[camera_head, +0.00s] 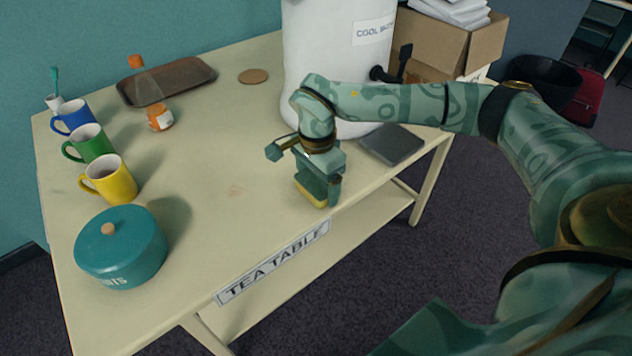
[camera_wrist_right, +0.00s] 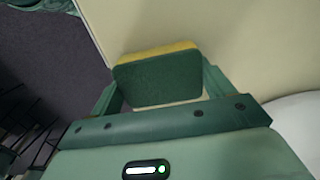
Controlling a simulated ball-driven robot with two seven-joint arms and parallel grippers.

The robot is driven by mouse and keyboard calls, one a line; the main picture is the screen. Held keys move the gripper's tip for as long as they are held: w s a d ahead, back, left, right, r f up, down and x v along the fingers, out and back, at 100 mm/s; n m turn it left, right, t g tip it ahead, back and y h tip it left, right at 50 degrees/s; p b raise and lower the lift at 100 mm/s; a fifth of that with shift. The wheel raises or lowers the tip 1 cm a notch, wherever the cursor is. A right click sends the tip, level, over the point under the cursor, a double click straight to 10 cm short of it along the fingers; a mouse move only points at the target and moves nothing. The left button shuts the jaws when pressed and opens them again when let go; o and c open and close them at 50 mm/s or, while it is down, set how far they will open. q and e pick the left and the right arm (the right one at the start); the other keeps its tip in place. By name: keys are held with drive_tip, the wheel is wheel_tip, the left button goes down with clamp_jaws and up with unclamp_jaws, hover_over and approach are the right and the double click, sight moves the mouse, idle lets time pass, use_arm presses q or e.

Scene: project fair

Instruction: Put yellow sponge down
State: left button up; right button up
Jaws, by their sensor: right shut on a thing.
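The yellow sponge (camera_head: 310,193) has a dark green side and a yellow side. My right gripper (camera_head: 319,185) is shut on it, low over the tea table near its front edge. In the right wrist view the sponge (camera_wrist_right: 158,80) sits between the two fingers of the gripper (camera_wrist_right: 160,92), its green side toward the camera and its yellow edge farther off. I cannot tell whether the sponge touches the tabletop. My left gripper is not in view.
The tea table (camera_head: 235,190) is clear left of the gripper. A teal pot (camera_head: 120,250), yellow mug (camera_head: 110,180), green mug (camera_head: 90,143) and blue mug (camera_head: 74,117) stand at left.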

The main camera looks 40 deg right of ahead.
sight(317, 180)
drive_tip(key=o, duration=0.9)
wheel_tip(317, 180, up, 12)
drive_tip(key=p, duration=0.3)
